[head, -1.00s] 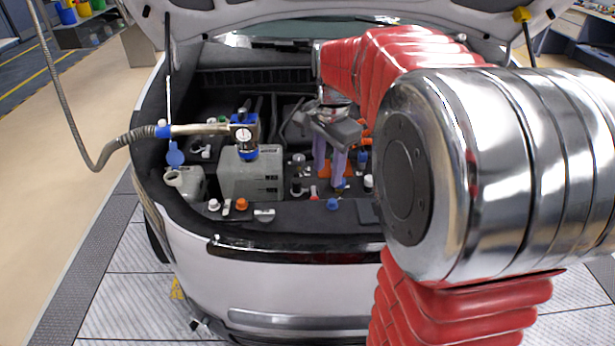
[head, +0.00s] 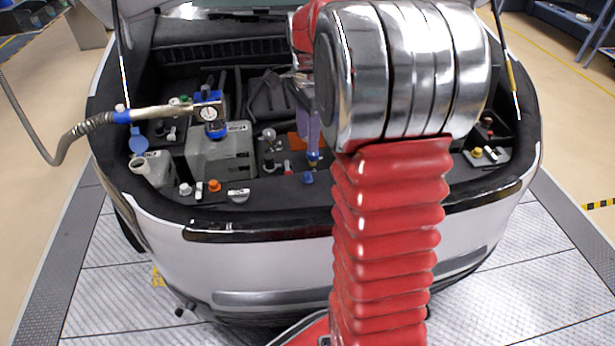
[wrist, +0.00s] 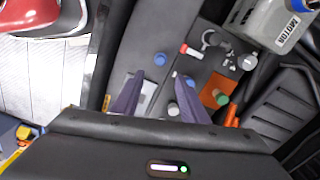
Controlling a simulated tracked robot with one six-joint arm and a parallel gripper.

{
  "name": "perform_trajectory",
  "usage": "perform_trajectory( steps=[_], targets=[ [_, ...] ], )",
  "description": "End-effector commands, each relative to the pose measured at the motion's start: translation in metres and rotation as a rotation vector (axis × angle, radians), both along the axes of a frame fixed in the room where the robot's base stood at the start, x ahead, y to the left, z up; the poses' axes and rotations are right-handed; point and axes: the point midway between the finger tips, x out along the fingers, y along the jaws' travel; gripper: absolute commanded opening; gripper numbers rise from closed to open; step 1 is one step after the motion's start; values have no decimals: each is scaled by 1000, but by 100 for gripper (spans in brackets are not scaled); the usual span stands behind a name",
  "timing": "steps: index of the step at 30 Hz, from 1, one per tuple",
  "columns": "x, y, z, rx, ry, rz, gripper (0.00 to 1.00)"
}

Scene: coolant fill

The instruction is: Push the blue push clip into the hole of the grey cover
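My gripper (wrist: 155,76) is open, with its two purple fingers apart and nothing visible held between the tips. In the head view one purple finger (head: 308,125) points down over the engine bay, partly hidden by my arm. A round blue clip-like piece (head: 308,178) sits on the dark grey front cover (head: 270,192). It also shows in the wrist view (wrist: 159,59), beyond and between the fingertips. Other blue caps (wrist: 190,80) are by the right finger, so I cannot tell for certain which is the push clip. I cannot make out the hole.
A grey reservoir block (head: 225,155) with a gauge and hose (head: 95,122) stands left of my gripper. An orange block (wrist: 213,94) and a green cap (wrist: 222,99) lie close to the right finger. White and orange caps line the front ledge at left.

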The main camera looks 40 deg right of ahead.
Motion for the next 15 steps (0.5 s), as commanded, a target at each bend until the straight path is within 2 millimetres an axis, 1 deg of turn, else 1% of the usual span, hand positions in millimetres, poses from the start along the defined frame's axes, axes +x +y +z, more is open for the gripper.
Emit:
perform_trajectory(
  steps=[1,9,12,15],
  targets=[
    [-1,0,-8,2,3,0,40],
    [-1,0,-49,2,3,0,40],
    [-1,-1,-63,2,3,-1,40],
    [-1,-1,-72,0,1,-1,40]
  ],
)
